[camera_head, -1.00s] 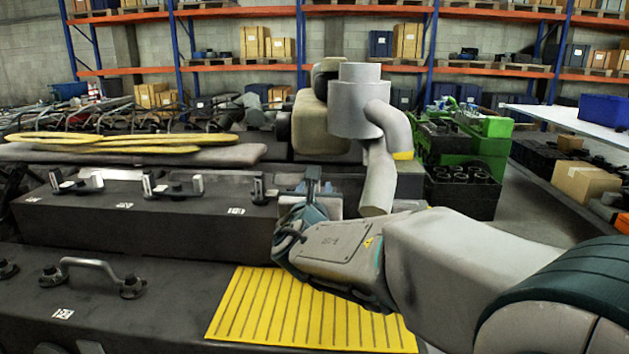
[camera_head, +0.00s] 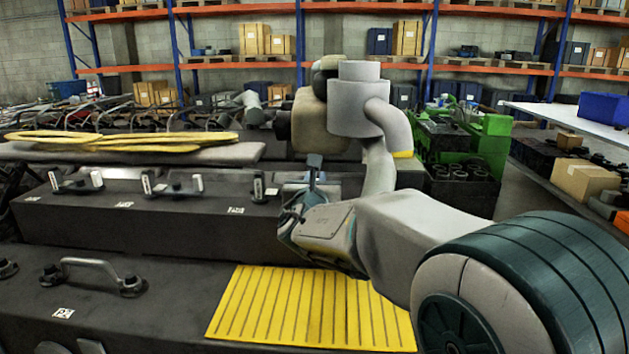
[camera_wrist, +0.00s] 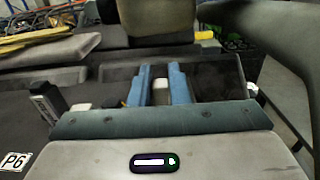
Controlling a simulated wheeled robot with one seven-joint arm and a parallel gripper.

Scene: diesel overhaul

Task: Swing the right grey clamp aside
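My gripper (camera_head: 314,170) is at the right end of the long dark cover in the head view. In the wrist view its two blue fingers (camera_wrist: 161,88) stand a small gap apart. A pale grey piece (camera_wrist: 162,92) shows between them, and may be part of the right clamp; I cannot tell whether the fingers press on it. An upright black and light grey clamp post (camera_head: 258,187) stands left of my gripper; a similar post shows in the wrist view (camera_wrist: 46,100). The right end of this clamp is hidden behind my gripper in the head view.
Two similar clamps (camera_head: 76,182) (camera_head: 172,186) stand further left on the dark cover (camera_head: 130,225). A large grey pipe elbow (camera_head: 358,108) rises close behind my gripper. A yellow ribbed mat (camera_head: 300,312) lies in front. A dark crate (camera_head: 465,190) stands to the right.

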